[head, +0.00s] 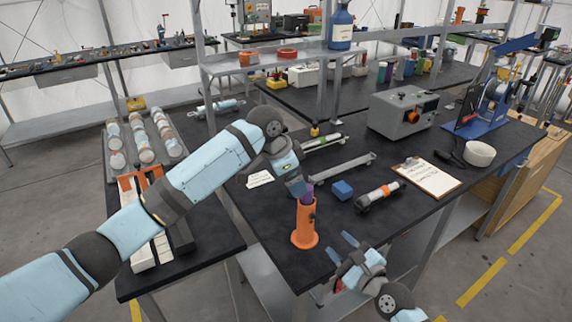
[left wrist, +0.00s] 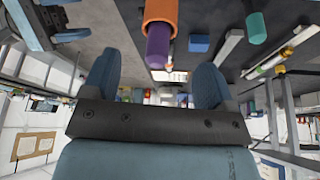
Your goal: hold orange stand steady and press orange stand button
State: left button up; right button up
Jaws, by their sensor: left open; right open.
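The orange stand (head: 305,226) is upright near the front edge of the dark table. A purple piece (head: 308,193) sticks out of its top. A small dark spot shows on its right side; I cannot tell if it is the button. My left gripper (head: 297,188) is at the stand's top, partly hiding it. In the left wrist view, the open left gripper (left wrist: 155,78) has the purple piece (left wrist: 158,46) and the orange stand (left wrist: 161,10) beyond its fingers. My right gripper (head: 347,246) is open and empty, lower and right of the stand, near the table edge.
A blue block (head: 342,190) and a grey cylinder with orange bands (head: 379,196) lie right of the stand. A clipboard (head: 428,177) and a grey box (head: 403,113) are further right. A side table at left holds a tray of round pieces (head: 145,140).

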aim_at(303, 203)
pick_arm(q)
jog(key=x, duration=0.8)
jog(key=shift+r, duration=0.1)
jog(key=c, duration=1)
jog(key=shift+c, duration=0.6)
pick_arm(e)
jog(key=shift+c, duration=0.9)
grip_shut()
